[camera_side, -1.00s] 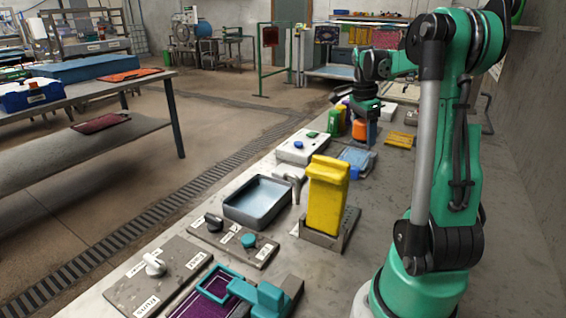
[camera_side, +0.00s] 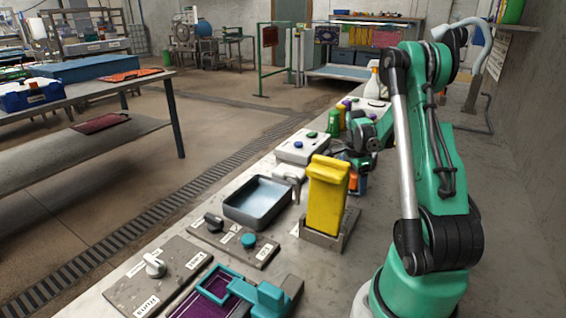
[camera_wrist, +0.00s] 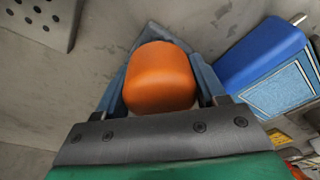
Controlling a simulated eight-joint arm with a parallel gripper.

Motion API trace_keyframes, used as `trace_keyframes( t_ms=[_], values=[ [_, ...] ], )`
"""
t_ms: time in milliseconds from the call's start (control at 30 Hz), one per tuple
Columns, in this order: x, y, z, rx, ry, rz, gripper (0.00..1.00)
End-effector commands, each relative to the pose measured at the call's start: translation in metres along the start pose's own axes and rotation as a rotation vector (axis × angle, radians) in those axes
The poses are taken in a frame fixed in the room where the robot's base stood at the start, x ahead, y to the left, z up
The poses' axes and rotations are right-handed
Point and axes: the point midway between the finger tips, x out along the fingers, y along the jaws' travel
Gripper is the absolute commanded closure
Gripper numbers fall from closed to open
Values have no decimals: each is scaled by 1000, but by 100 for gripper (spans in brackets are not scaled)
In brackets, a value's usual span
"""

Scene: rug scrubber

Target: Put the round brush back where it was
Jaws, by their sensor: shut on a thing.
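An orange rounded thing (camera_wrist: 160,77), which looks like the top of the round brush, sits between the two blue-grey fingers of my gripper (camera_wrist: 163,95) in the wrist view. The fingers are shut on its sides. Any bristles below it are hidden. In the side view my gripper (camera_side: 362,168) is behind and right of the yellow upright block (camera_side: 327,195). A little orange of the brush (camera_side: 363,183) shows below it, partly covered by the yellow block. I cannot tell whether the brush touches the bench.
A blue block with a pale-blue pad (camera_wrist: 265,75) lies close right of the brush in the wrist view. A grey plate with holes (camera_wrist: 45,18) is at upper left. In the side view, a grey tray (camera_side: 258,202) and a white button box (camera_side: 303,147) stand left of the yellow block.

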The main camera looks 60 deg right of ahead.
Motion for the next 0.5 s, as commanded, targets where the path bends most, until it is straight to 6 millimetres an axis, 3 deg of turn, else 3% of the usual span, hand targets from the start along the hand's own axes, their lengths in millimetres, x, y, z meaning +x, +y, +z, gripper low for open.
trace_keyframes(
  t_ms=[200,233,300,333,500],
  values=[
    [3,0,0,0,0,0,82],
    [3,0,0,0,0,0,30],
    [3,0,0,0,0,0,10],
    [3,0,0,0,0,0,4],
    [3,0,0,0,0,0,4]
  ],
)
